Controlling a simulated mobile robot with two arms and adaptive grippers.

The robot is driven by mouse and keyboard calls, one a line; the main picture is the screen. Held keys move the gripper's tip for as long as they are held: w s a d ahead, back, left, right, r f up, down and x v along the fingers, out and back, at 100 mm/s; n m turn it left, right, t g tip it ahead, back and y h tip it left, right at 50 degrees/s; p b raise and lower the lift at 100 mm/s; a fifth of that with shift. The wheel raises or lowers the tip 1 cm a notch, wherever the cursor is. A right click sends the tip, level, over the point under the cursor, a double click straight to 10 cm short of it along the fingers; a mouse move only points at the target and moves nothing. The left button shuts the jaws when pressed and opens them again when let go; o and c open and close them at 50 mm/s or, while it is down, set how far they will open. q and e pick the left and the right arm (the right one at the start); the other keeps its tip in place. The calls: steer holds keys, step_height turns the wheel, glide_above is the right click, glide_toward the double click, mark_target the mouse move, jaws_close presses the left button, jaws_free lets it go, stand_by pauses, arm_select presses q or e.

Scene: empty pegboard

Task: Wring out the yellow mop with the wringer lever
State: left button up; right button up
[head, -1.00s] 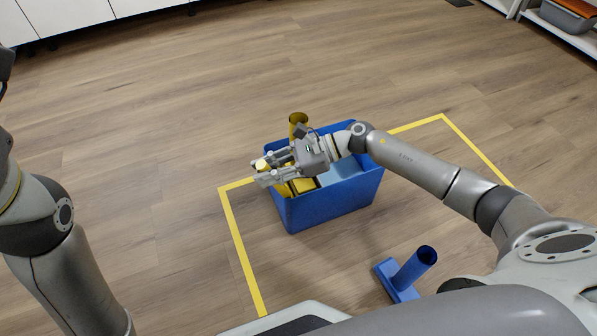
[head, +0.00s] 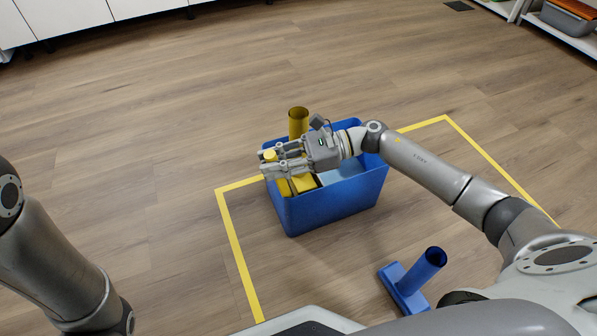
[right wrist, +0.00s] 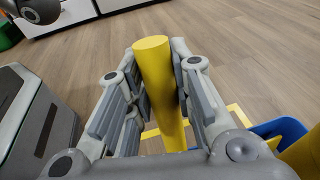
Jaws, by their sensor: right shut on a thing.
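The blue wringer bucket (head: 331,205) stands on the floor. The yellow mop's handle (head: 298,122) rises upright from its far side, behind my right gripper. My right gripper (head: 270,160) reaches over the bucket from the right and is shut on the yellow wringer lever (head: 269,155) at the bucket's left end. In the right wrist view the lever (right wrist: 160,85) stands between both fingers, its top end sticking out past them. The mop's head is mostly hidden by the gripper and bucket walls. My left gripper is out of view.
A yellow tape line (head: 235,250) on the wooden floor outlines the area around the bucket. A blue mop (head: 405,285) with a short tube handle stands in front, to the right. White cabinets (head: 80,15) and a shelf (head: 570,37) are far back. The floor left of the bucket is clear.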

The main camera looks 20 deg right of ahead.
steer(key=d+b, duration=0.1)
steer(key=y+b, duration=0.1)
steer(key=b, duration=0.1)
steer(key=shift+d+f, duration=0.2)
steer(key=shift+d, duration=0.15)
steer(key=shift+d+r+y+b, duration=0.15)
steer(key=shift+d+y+b, duration=0.3)
steer(key=shift+b, duration=0.45)
steer(key=shift+r, duration=0.1)
steer(key=o, duration=1.8)
steer(key=shift+a+r, duration=0.1)
steer(key=shift+o, duration=0.2)
